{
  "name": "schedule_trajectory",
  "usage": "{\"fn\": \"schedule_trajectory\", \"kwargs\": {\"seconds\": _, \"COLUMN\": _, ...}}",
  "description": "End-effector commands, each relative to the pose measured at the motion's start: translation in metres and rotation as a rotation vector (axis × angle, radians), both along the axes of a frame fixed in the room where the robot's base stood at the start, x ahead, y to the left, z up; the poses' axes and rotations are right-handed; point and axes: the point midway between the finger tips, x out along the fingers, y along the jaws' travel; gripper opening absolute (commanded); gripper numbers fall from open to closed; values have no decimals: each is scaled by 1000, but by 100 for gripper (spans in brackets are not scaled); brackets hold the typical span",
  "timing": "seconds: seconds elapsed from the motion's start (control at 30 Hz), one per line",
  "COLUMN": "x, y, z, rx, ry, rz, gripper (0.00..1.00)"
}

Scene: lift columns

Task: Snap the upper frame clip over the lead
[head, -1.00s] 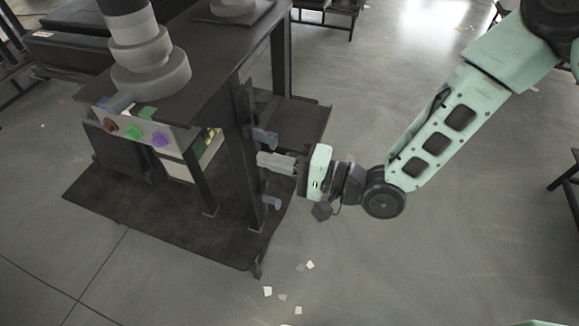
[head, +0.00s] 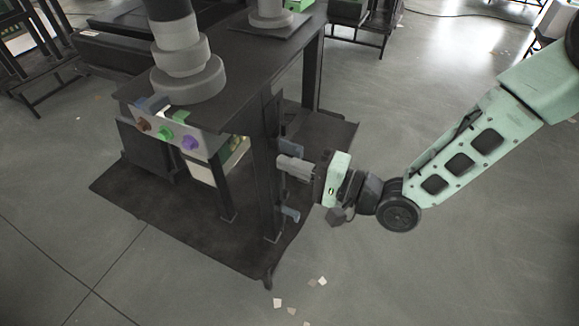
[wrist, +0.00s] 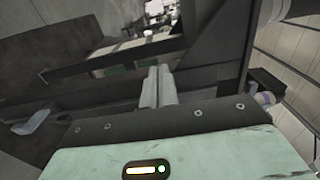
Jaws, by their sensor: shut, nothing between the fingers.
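The upper frame clip (head: 290,146) is a small blue-grey piece on the dark frame post (head: 266,190) in the head view. A similar lower clip (head: 290,214) sits further down the post. My gripper (head: 281,163) is shut and empty, its fingers pointing at the post just below the upper clip. They overlap the post in the picture; I cannot tell whether they touch it. In the wrist view the closed fingers (wrist: 157,85) lie in front of a dark bar. A pale blue piece (wrist: 37,122) shows at left; I cannot tell which clip it is. The lead is not distinguishable.
The dark lift table (head: 240,70) carries grey stepped columns (head: 188,75). A panel with brown, green and purple knobs (head: 172,131) is on its near side. A dark mat (head: 180,215) lies under it. The floor to the right is open, with small scraps (head: 277,302) in front.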

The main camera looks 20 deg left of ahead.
Motion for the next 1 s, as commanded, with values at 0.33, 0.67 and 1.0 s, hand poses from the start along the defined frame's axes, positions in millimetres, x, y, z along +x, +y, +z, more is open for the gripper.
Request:
{"fn": "schedule_trajectory", "kwargs": {"seconds": 0.33, "x": 14, "y": -1, "z": 0, "rx": -1, "ry": -1, "rz": -1, "gripper": 0}}
{"fn": "schedule_trajectory", "kwargs": {"seconds": 0.67, "x": 26, "y": -2, "z": 0, "rx": 0, "ry": 0, "rz": 0, "gripper": 0}}
{"fn": "schedule_trajectory", "kwargs": {"seconds": 1.0, "x": 39, "y": -4, "z": 0, "rx": 0, "ry": 0, "rz": -1, "gripper": 0}}
